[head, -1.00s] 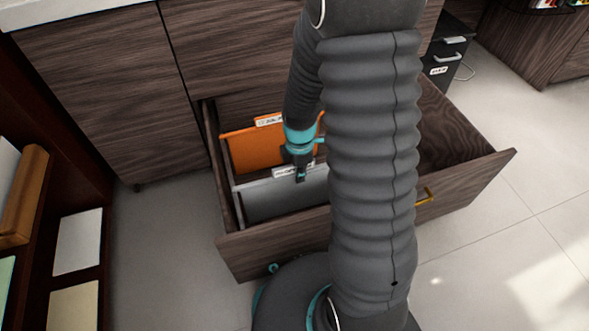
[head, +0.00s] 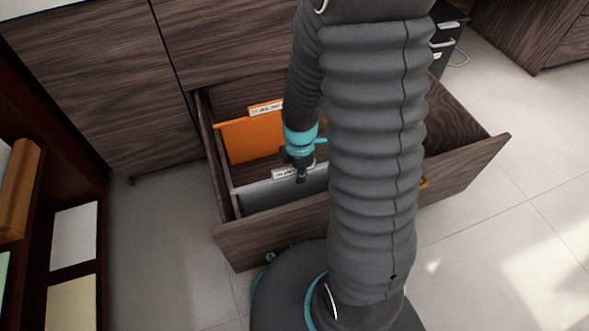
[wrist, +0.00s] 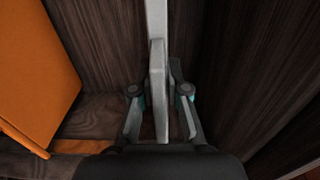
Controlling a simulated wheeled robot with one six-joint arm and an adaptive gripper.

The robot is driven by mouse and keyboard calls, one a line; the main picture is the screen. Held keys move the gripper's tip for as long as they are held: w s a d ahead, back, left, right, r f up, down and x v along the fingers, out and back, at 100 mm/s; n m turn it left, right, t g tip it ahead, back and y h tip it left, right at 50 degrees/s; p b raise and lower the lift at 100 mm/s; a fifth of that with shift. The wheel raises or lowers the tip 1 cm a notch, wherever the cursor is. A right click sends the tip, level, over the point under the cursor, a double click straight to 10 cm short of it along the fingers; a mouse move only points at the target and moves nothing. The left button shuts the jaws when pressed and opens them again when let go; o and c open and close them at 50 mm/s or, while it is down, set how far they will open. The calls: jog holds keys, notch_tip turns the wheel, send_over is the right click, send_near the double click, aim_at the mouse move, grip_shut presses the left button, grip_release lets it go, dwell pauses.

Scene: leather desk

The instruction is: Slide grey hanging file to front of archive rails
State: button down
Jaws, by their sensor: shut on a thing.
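The grey hanging file (head: 258,198) hangs across the open drawer, near its front panel, with a white label tab (head: 284,174) on its top edge. In the wrist view it is the pale upright strip (wrist: 157,25) between my fingers. My gripper (head: 301,178) is at the file's top edge beside the tab, and in the wrist view (wrist: 160,85) it is shut on the file. The archive rail (head: 223,172) shows along the drawer's left side. My arm hides the right end of the grey file.
An orange hanging file (head: 248,142) hangs farther back; it is at the left in the wrist view (wrist: 35,65). A wide gap separates the two files. The drawer's front panel (head: 262,236) stands close before the grey file. A shelf unit is at far left.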

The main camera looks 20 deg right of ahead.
jog(key=shift+s, duration=1.1)
jog(key=c, duration=1.1)
grip_release()
notch_tip(320, 180, up, 12)
